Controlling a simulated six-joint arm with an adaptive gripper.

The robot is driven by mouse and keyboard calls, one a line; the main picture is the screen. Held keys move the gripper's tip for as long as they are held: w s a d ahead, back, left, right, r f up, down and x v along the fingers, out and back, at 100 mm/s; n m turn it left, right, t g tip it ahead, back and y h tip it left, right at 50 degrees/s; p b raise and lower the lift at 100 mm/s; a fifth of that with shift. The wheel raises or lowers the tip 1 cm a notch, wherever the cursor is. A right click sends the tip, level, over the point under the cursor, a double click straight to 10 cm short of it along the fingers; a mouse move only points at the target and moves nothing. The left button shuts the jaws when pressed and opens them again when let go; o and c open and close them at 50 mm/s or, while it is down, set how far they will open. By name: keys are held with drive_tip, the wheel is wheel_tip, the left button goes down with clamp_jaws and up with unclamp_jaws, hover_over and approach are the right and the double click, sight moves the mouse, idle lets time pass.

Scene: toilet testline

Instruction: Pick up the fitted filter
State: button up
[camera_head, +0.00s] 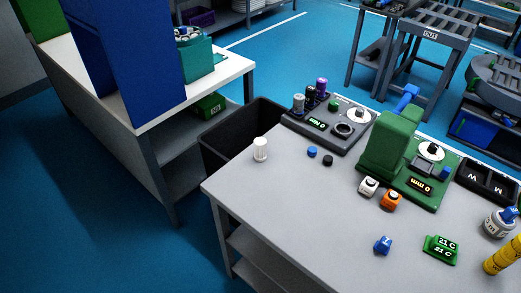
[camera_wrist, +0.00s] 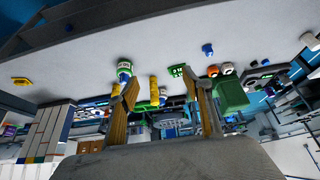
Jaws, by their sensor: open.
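A white ribbed cylinder (camera_head: 260,149), which looks like a filter, stands upright near the left edge of the grey table (camera_head: 300,215). I cannot tell whether it is the fitted filter; no other part is clearly one. A black device (camera_head: 335,125) with a green display and a round socket stands behind it. A green device (camera_head: 395,145) stands to the right. My gripper (camera_wrist: 161,85) shows only in the wrist view, with its two fingers apart and nothing between them. The table hangs tilted in that view, and the white cylinder is not recognisable there.
Small blue and black caps (camera_head: 312,152) lie in front of the black device. White and orange blocks (camera_head: 390,199), a green 21 C display (camera_head: 441,249) and a yellow cylinder (camera_head: 503,256) occupy the right side. A dark bin (camera_head: 228,150) stands beyond the left edge. The front left tabletop is clear.

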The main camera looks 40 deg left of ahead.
drive_tip(key=shift+w, duration=0.1)
drive_tip(key=w+a+r+n+t+y, duration=0.15)
drive_tip(key=w+a+n+y, duration=0.25)
drive_tip(key=w+a, duration=1.65)
drive_tip(key=n+t+y, duration=0.2)
drive_tip(key=n+y, duration=0.3)
hover_over(260, 144)
drive_tip(key=d, duration=1.3)
wheel_tip(260, 144, down, 16)
drive_tip(key=s+a+f+y, duration=0.1)
drive_tip(key=s+a+f, duration=0.3)
drive_tip(key=a+f, duration=0.2)
drive_tip(key=a, duration=0.2)
drive_tip(key=shift+a+f+n, duration=0.2)
drive_tip(key=shift+a+n, duration=0.15)
drive_tip(key=shift+n, duration=0.05)
drive_tip(key=shift+x, duration=1.3)
